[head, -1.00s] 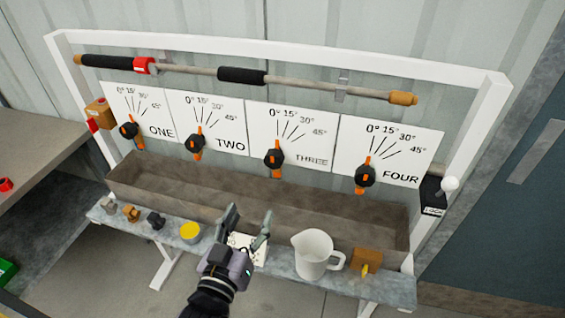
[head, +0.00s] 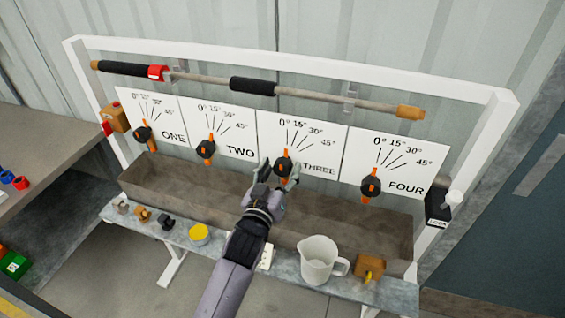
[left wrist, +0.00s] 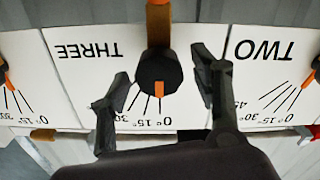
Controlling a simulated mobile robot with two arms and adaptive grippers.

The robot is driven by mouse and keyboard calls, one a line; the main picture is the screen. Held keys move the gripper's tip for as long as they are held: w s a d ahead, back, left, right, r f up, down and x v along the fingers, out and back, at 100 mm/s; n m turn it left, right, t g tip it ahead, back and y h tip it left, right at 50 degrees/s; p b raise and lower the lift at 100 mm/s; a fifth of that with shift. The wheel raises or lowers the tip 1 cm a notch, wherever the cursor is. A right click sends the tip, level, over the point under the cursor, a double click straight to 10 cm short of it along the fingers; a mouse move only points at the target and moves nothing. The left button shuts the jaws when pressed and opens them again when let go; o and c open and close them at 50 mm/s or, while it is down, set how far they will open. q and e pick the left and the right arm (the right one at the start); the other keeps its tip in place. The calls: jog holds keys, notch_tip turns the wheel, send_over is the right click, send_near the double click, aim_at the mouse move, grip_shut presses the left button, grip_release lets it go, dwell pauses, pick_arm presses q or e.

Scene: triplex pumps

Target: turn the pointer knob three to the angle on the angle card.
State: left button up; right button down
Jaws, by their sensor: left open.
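Pointer knob three (head: 284,166) is a black knob with an orange pointer on the THREE scale plate (head: 318,140). In the left wrist view the picture is upside down, and the knob (left wrist: 160,72) shows its orange mark toward the 0° end of the scale. My left gripper (head: 278,170) is open, with one finger on each side of the knob; the left wrist view shows gaps between the fingers (left wrist: 163,82) and the knob. A white card (head: 266,257) on the bench is mostly hidden by my left arm; its print is unreadable. My right gripper is out of view.
Knobs two (head: 206,149) and four (head: 370,187) flank knob three. A trough (head: 340,225) runs below the plates. On the bench (head: 290,268) stand a white jug (head: 318,262), a yellow-topped pot (head: 199,234) and a brown block (head: 368,270). A long rod (head: 300,92) hangs above.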

pick_arm(q)
jog(key=shift+x, duration=0.9)
grip_shut()
